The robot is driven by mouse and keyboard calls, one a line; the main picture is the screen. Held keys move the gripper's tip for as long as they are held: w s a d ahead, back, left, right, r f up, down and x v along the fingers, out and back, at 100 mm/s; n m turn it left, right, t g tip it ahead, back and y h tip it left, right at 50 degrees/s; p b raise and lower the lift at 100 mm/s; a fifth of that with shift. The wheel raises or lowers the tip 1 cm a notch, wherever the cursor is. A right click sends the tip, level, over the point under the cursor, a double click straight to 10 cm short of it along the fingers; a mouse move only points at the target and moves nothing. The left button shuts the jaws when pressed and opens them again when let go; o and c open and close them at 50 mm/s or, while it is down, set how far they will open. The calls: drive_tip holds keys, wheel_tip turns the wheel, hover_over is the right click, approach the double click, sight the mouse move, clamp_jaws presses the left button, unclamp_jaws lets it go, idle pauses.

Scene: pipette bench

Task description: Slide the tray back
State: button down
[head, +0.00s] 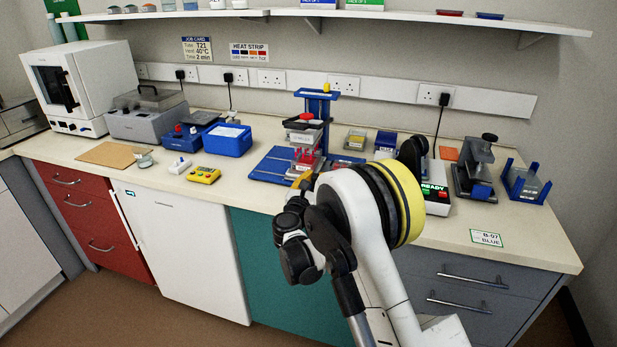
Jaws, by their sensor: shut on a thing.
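A blue stand (318,107) with a yellow top knob rises from a blue base plate (269,168) on the bench. A tray (303,168) with clear and red parts sits low in the stand, under a dark block. My gripper (302,182) is at the front of the stand, low over the bench, by a yellow-orange part. It is shut on the front of the tray. My arm hides most of the jaws and the exact contact.
A blue box (227,140) and a yellow device (203,175) stand to the left. A device with a READY display (436,193), a dark grey clamp (475,170) and a blue rack (525,184) stand to the right.

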drive_tip(key=shift+d, duration=0.25)
drive_tip(key=c, duration=1.3)
unclamp_jaws()
drive_tip(key=shift+d, duration=0.15)
drive_tip(key=shift+s+a, duration=0.15)
drive_tip(key=shift+a, duration=0.05)
drive_tip(key=v, duration=1.1)
drive_tip(key=shift+s, duration=0.35)
